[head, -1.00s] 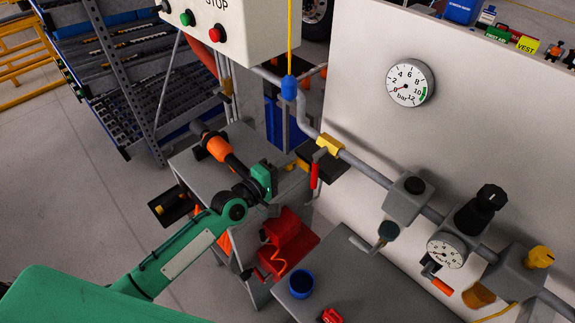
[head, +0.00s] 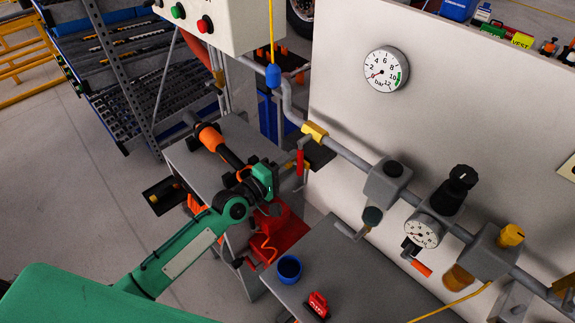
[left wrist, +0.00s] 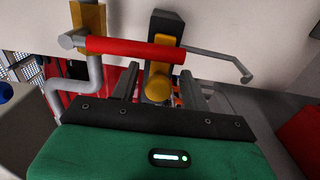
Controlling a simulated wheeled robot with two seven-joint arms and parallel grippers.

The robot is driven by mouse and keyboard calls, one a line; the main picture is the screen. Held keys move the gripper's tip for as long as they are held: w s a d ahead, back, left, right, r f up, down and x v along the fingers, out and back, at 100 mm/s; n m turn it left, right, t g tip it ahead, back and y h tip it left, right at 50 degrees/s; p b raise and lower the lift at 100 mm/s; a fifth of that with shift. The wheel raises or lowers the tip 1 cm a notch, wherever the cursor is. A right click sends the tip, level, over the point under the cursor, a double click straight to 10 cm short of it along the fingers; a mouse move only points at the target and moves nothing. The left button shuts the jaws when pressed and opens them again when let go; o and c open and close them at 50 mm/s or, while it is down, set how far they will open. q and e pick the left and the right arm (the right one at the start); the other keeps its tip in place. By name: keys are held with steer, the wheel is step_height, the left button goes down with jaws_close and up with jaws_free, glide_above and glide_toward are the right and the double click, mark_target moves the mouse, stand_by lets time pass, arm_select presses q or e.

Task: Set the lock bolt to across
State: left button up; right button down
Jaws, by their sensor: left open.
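A yellow valve body (head: 315,132) sits on the grey pipe, with a red lever handle (head: 300,163) hanging down from it. In the left wrist view the red handle (left wrist: 132,48) lies across the picture, in front of a black block (left wrist: 165,30) with a yellow rounded piece (left wrist: 158,86). I cannot tell for certain which part is the lock bolt. My left gripper (head: 287,171) is open beside the red handle. In the left wrist view its two fingers (left wrist: 158,80) stand either side of the yellow piece; contact cannot be told. My right gripper is not in view.
The grey pipe runs along the pale panel (head: 450,120) with a filter (head: 386,180) and small gauge (head: 421,232). A blue cup (head: 289,269) and red AIR tag (head: 317,305) are on the grey bench (head: 365,285). A grey cart (head: 185,155) stands behind my left arm.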

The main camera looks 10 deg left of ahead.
arm_select(q)
steer(key=shift+s+a+f, duration=0.15)
steer(key=shift+s+a, duration=0.15)
steer(key=shift+a, duration=0.1)
steer(key=b+v, duration=0.4)
steer(key=v, duration=0.9)
steer(key=shift+d+r, duration=0.2)
steer(key=shift+s, duration=0.1)
